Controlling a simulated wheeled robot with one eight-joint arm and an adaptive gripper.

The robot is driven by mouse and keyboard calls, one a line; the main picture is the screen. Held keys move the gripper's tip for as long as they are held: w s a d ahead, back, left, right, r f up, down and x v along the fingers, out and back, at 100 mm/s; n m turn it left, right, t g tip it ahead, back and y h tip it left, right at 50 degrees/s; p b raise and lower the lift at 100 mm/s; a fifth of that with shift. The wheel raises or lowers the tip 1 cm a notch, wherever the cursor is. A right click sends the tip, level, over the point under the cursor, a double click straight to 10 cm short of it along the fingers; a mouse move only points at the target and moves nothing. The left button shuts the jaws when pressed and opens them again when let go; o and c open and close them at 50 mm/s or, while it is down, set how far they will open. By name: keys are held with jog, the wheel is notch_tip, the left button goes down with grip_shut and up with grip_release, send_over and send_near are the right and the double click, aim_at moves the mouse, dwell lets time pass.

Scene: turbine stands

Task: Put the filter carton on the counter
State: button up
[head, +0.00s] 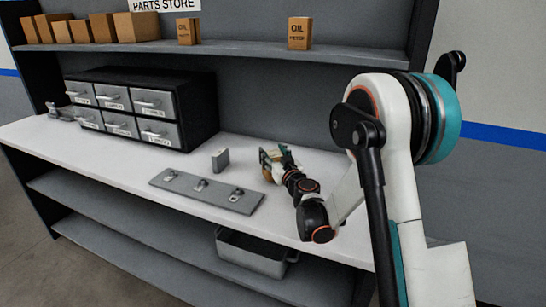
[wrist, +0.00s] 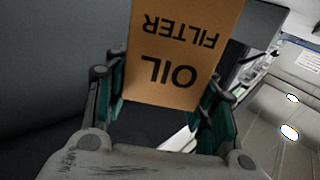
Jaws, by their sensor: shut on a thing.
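The filter carton (wrist: 185,50), brown with "OIL FILTER" upside down in the wrist view, sits between the two fingers of my gripper (wrist: 163,105). My gripper is shut on it. In the head view my gripper (head: 280,158) is over the white counter (head: 105,147), right of the middle, and only a small brown part of the carton (head: 267,174) shows beside the fingers. The rest of it is hidden. Whether its underside touches the counter cannot be told.
A small grey block (head: 220,160) and a grey plate with hooks (head: 208,191) lie left of my gripper. A drawer cabinet (head: 145,107) stands further left. Two more oil cartons (head: 299,33) (head: 188,31) and several plain boxes (head: 137,27) stand on the upper shelf.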

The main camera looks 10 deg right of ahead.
jog(key=shift+f+b, duration=0.45)
jog(key=shift+f, duration=0.15)
jog(key=o, duration=1.3)
jog(key=shift+o, duration=0.2)
